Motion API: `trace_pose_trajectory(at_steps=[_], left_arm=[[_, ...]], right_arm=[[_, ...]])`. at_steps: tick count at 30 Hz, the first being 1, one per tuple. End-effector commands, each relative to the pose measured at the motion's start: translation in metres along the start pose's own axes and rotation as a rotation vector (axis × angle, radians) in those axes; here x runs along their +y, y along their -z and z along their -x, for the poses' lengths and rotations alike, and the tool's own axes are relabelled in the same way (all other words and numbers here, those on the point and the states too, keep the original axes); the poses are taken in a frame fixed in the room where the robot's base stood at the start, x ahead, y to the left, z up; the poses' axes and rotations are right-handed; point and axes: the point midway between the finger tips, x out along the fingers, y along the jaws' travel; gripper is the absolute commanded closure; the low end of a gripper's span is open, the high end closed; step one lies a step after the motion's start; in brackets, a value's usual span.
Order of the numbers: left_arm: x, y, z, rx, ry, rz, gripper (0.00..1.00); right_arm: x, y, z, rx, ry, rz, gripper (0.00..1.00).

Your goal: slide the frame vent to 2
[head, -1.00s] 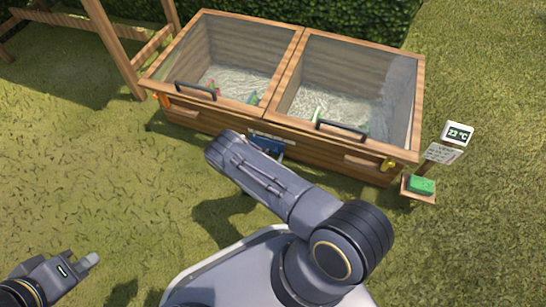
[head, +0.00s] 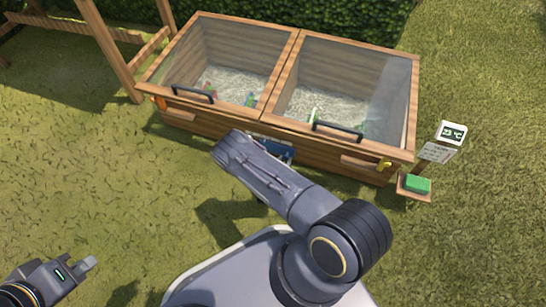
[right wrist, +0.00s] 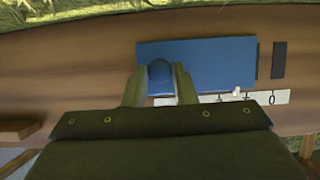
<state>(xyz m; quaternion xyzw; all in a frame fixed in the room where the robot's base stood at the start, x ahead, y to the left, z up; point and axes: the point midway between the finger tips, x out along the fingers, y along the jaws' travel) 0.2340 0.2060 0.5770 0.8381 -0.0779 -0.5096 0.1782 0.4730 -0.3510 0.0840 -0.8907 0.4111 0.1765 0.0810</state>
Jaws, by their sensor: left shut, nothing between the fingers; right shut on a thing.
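The frame vent's blue slide plate (right wrist: 197,64) lies on the wooden front wall in the right wrist view; it also shows in the head view (head: 277,150), partly behind my right arm. A white scale strip (right wrist: 271,98) beside it shows a 0 near its right end; its other marks are mostly hidden or too small to read. My right gripper (right wrist: 160,80) is shut on the plate's blue knob, one finger on each side. In the head view its fingers are hidden behind the arm. My left gripper (head: 88,263) is shut and empty over the grass, away from the frame.
The wooden cold frame (head: 180,118) has two glazed lids with black handles (head: 338,130) and a yellow latch (head: 385,164). A temperature display (head: 452,133), a sign (head: 437,152) and a green sponge (head: 417,184) stand right of it. A dark slot (right wrist: 279,60) shows beside the plate.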

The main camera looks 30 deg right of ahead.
Motion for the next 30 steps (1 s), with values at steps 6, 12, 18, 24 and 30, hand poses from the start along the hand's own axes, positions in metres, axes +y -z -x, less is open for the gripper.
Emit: trace_pose_trajectory(at_steps=[6, 12, 18, 24, 30], left_arm=[[0.001, 0.002, 0.003, 0.000, 0.000, 0.000, 1.00], [0.001, 0.001, 0.003, 0.000, 0.000, 0.000, 1.00], [0.001, 0.001, 0.003, 0.000, 0.000, 0.000, 1.00], [0.001, 0.001, 0.003, 0.000, 0.000, 0.000, 1.00], [0.004, 0.004, 0.008, 0.000, 0.000, 0.000, 1.00]], right_arm=[[0.023, -0.001, 0.001, -0.003, 0.000, 0.001, 1.00], [0.022, -0.001, 0.001, -0.004, 0.000, 0.000, 1.00], [0.022, -0.001, 0.001, -0.003, 0.001, 0.000, 0.56], [0.021, -0.001, 0.000, -0.002, 0.001, 0.000, 0.54], [0.021, 0.001, 0.011, -0.003, 0.001, 0.000, 0.54]])
